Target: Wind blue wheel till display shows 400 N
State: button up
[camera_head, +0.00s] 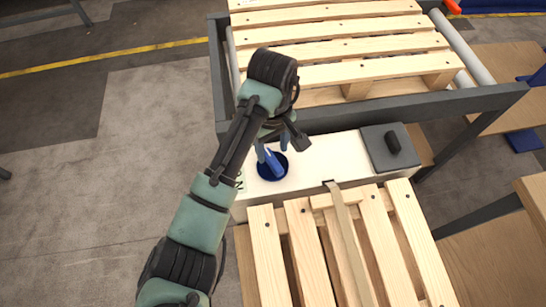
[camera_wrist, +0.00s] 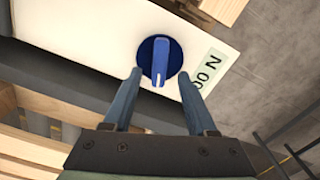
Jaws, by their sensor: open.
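The blue wheel (camera_head: 266,173) is a round dark-blue disc with a raised lighter grip bar, set on a white box (camera_head: 318,162). In the wrist view the wheel (camera_wrist: 149,54) faces me, its bar pointing down the picture. My gripper (camera_head: 273,150) is just above the wheel. In the wrist view my gripper (camera_wrist: 160,76) is open, its two blue-grey fingers reaching toward the wheel's lower edge on either side of the bar. I cannot tell whether they touch it. The pale green display (camera_wrist: 211,63) reads "00 N" in its visible part; its start is hidden by the right finger.
A grey panel with a black knob (camera_head: 393,144) is on the box's right end. A strap (camera_head: 346,233) runs over the slatted wooden pallet (camera_head: 267,250) in front. Another pallet (camera_head: 340,48) lies on a dark-framed roller conveyor (camera_head: 470,101) behind. Floor at left is clear.

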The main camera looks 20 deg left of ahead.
aim_at(273, 160)
jog(key=shift+f, duration=1.85)
grip_shut()
